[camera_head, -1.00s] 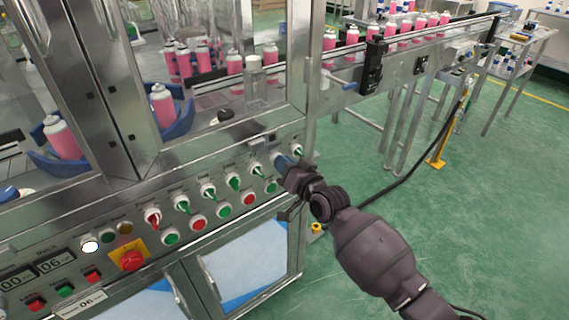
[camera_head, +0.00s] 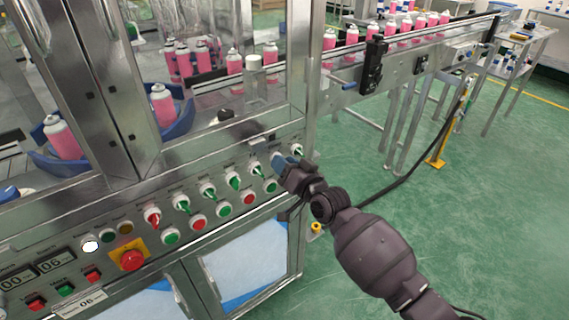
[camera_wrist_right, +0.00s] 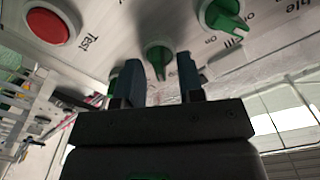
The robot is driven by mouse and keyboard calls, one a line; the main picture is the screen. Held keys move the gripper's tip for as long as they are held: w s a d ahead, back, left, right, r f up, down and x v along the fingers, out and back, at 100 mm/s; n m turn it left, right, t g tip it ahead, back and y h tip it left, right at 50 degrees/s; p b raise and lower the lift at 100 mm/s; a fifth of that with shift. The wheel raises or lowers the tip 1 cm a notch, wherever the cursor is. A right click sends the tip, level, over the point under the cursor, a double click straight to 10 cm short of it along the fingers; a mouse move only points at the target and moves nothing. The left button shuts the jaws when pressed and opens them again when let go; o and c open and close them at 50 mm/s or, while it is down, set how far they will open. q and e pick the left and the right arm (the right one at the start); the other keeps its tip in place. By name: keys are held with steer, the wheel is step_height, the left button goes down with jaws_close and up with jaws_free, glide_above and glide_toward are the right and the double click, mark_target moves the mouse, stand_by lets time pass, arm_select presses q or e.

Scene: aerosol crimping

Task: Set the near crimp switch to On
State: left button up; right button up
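A row of green rotary switches runs along the machine's front panel, with one green switch (camera_head: 256,168) just left of my right gripper (camera_head: 285,160) and another (camera_head: 298,150) just beyond it. In the right wrist view, a green switch (camera_wrist_right: 158,58) stands close in front of my right gripper (camera_wrist_right: 159,72), between its two open, dark blue fingertips. I cannot tell whether they touch it. The switch's label is hidden, so I cannot tell whether it is the near crimp switch. A neighbouring switch (camera_wrist_right: 224,16) is labelled Fill, with Off and On marks. My left gripper is not in view.
A red Test button (camera_wrist_right: 52,25) sits near the gripper. A red emergency button (camera_head: 131,260) and several push buttons lie lower left on the panel. A conveyor (camera_head: 420,45) with pink cans runs back right.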

steer(key=p+v, duration=0.1)
steer(key=v, duration=0.9)
steer(key=shift+s+d+p, duration=0.15)
steer(key=shift+s+p, duration=0.1)
steer(key=shift+p, duration=0.05)
